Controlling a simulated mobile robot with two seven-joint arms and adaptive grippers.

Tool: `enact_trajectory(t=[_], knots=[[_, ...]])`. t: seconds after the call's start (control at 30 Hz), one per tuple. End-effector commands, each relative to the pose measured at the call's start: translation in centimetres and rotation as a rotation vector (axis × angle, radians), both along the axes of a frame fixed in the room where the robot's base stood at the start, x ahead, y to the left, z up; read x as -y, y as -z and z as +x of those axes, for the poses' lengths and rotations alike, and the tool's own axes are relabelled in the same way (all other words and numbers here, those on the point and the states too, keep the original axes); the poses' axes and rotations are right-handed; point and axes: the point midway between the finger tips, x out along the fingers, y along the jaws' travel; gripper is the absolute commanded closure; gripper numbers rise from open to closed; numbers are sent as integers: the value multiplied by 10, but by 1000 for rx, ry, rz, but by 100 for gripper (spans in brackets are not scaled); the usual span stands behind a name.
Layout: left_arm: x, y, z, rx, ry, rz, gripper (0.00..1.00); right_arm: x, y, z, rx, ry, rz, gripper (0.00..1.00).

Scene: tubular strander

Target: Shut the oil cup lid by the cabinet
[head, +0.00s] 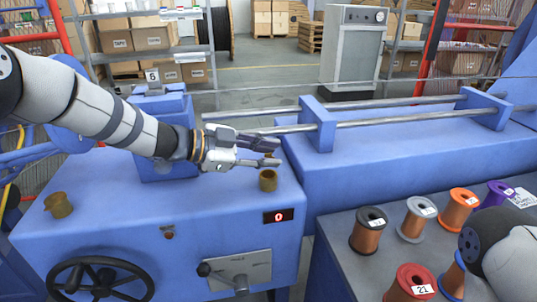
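A brass oil cup (268,181) stands on the blue machine top, near its right edge above the red digital display. A second brass oil cup (58,206) stands at the far left of the same top; its lid looks tilted up. My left gripper (271,153) reaches in from the left, just above and behind the right cup. Its two fingers are apart, pointing right. A small brownish bit shows between the fingertips, perhaps the right cup's lid; I cannot tell if they touch it. My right gripper is out of view; only part of my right arm shows at lower right.
A grey cabinet (352,52) stands on the floor behind the machine. Metal rods (400,118) run along the blue bed at right. Several wire spools (368,230) stand on the dark table at lower right. A black handwheel (100,280) and a lever (220,275) are on the machine front.

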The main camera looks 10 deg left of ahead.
Motion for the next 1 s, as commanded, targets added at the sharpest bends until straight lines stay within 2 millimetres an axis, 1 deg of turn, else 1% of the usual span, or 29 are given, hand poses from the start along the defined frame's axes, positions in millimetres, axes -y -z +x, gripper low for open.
enact_trajectory(t=[0.1, 0.27, 0.3, 0.4, 0.77, 1.0], knots=[[4, 1, 2, 1, 0, -2, 76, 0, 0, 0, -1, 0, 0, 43], [4, 0, 2, 2, 0, -2, 76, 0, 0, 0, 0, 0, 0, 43], [4, 0, 2, 2, 0, -2, 80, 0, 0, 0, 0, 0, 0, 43], [4, 0, 2, 1, 0, -1, 100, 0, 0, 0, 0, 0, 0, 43], [4, -1, 0, 19, -1, 4, 100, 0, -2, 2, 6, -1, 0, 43], [5, 0, -6, 133, -2, 42, 100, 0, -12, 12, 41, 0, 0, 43]])
